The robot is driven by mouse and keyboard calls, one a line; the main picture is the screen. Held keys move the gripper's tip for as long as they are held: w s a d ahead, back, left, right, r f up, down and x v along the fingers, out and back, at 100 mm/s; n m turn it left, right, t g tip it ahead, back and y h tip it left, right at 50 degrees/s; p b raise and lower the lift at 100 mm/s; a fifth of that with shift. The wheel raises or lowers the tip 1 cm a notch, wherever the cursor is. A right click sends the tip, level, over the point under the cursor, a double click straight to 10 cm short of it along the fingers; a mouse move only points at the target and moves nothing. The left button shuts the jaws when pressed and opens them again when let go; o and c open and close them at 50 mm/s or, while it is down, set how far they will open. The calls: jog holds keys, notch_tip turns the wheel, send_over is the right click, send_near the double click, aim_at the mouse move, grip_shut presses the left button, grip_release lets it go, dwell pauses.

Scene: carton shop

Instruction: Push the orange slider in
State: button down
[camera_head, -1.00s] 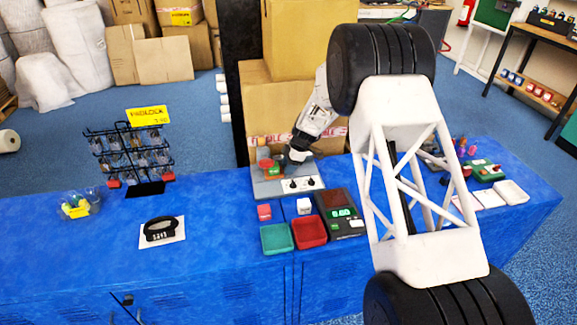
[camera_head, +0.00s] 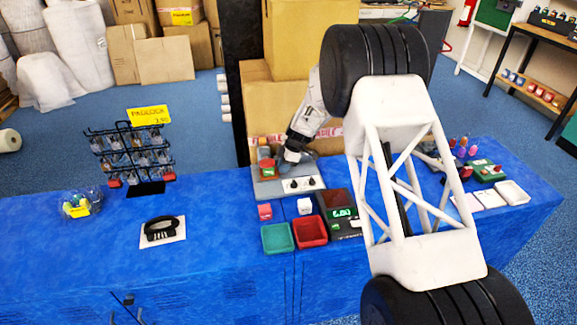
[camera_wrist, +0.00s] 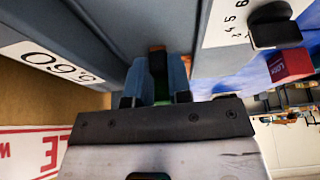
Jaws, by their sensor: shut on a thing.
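The grey machine (camera_head: 270,189) stands on the blue bench, with a white panel holding two black knobs at its front. My gripper (camera_head: 289,157) is low over its back part, close to a red-orange part (camera_head: 267,167) on the left. In the wrist view my gripper (camera_wrist: 160,80) has its blue-grey fingers close together in a gap between grey walls of the machine. A small orange end, which I take for the orange slider (camera_wrist: 157,48), shows at the fingertips, with dark green between the fingers. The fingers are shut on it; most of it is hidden.
A black knob (camera_wrist: 272,25) on the white panel is close on the right in the wrist view. A red block (camera_wrist: 289,65) lies beyond it. Cardboard boxes (camera_head: 290,110) stand behind the machine. Green (camera_head: 277,238) and red (camera_head: 310,232) trays and a scale (camera_head: 341,212) sit in front.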

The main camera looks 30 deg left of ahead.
jog(key=shift+s+a, duration=0.55)
jog(key=c, duration=1)
grip_release()
jog(key=shift+c, duration=0.2)
jog(key=v, duration=0.8)
